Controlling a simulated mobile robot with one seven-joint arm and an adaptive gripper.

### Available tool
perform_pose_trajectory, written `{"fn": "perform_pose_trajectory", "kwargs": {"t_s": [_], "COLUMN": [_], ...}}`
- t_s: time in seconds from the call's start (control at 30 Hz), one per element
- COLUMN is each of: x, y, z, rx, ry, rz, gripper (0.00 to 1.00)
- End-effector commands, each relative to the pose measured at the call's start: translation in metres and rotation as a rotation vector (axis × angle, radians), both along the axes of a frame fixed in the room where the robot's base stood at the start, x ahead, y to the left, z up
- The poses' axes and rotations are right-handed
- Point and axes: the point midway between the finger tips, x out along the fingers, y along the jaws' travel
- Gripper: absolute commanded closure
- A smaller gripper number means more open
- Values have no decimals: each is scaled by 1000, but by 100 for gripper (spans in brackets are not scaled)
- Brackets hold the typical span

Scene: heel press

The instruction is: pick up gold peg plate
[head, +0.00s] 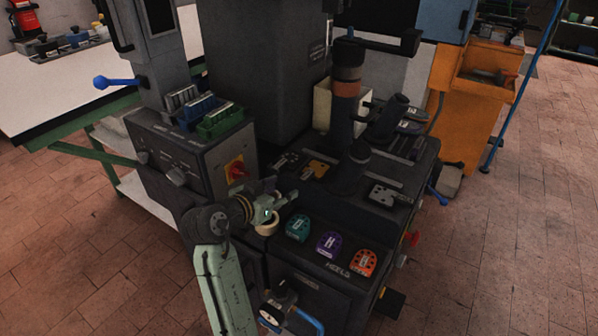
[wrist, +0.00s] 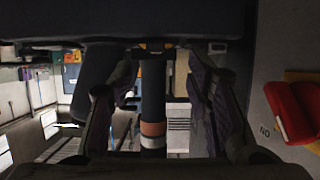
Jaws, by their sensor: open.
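The gold peg plate (head: 314,169) is a small flat yellow piece lying on the dark machine bed, left of the upright press column. My gripper (head: 286,199) is in front of and slightly left of it, above the front of the machine, apart from the plate. In the wrist view my gripper (wrist: 160,108) has its two fingers spread wide with nothing held between them. A small yellow-orange patch shows between the fingers at the top there; I cannot tell whether it is the plate.
A silver plate (head: 382,195) lies right of the column (head: 346,95). Teal (head: 298,228), purple (head: 329,244) and orange (head: 363,262) heel pieces sit along the front. A control box (head: 190,150) with a red switch stands left.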

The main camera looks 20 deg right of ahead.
Motion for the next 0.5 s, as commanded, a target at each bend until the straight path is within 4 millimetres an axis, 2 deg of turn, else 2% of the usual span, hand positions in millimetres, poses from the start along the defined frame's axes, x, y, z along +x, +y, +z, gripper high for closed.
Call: {"fn": "perform_pose_trajectory", "kwargs": {"t_s": [0.1, 0.37, 0.5], "x": [11, 23, 31], "y": [-15, -32, -49], "z": [-6, -15, -20], "rx": [1, 1, 1], "ry": [3, 2, 3], "rz": [-1, -1, -1], "gripper": [55, 55, 55]}}
